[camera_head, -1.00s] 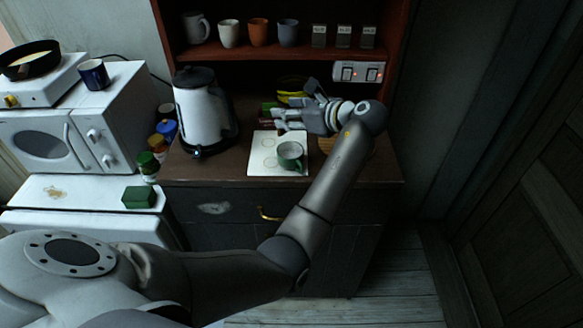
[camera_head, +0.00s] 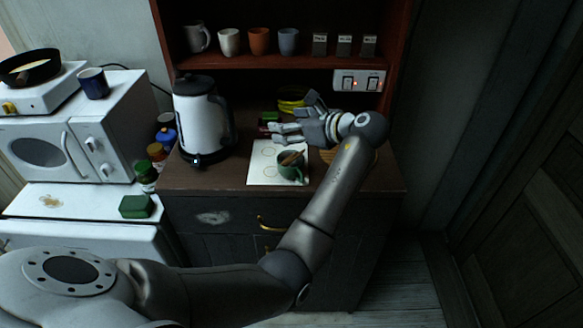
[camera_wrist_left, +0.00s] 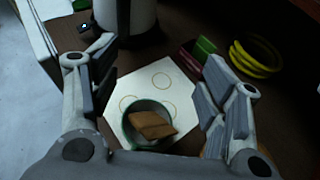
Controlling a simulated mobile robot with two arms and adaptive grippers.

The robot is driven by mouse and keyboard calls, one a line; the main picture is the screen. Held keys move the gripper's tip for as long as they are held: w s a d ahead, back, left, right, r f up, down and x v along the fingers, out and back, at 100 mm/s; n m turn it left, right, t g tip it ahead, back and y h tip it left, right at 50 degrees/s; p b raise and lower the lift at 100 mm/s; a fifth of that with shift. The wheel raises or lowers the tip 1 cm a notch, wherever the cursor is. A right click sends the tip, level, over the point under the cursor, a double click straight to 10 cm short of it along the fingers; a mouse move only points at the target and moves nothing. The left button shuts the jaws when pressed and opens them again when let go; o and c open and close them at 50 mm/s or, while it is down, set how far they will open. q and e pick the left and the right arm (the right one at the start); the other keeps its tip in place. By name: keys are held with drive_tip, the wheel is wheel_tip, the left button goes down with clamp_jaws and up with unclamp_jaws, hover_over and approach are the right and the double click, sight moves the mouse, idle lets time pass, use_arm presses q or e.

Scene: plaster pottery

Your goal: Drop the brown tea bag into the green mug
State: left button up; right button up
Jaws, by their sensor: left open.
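The green mug (camera_head: 290,174) stands upright on a white mat (camera_head: 258,177) on the brown counter. The brown tea bag (camera_head: 292,157) lies tilted in the mug's mouth, with its upper part at rim height. In the left wrist view the tea bag (camera_wrist_left: 152,125) shows inside the rim of the mug (camera_wrist_left: 136,108), its right end reaching to the rim. My left gripper (camera_head: 274,131) is above and behind the mug, apart from the bag. In the left wrist view my left gripper (camera_wrist_left: 152,92) has its fingers spread wide, with nothing between them. My right gripper is not in view.
A white kettle (camera_head: 200,120) stands left of the mat. A shelf (camera_head: 270,57) with several cups overhangs the counter. A microwave (camera_head: 75,135) is at the left.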

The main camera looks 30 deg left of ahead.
use_arm(q)
drive_tip(key=v, duration=0.7)
drive_tip(key=shift+d, duration=0.3)
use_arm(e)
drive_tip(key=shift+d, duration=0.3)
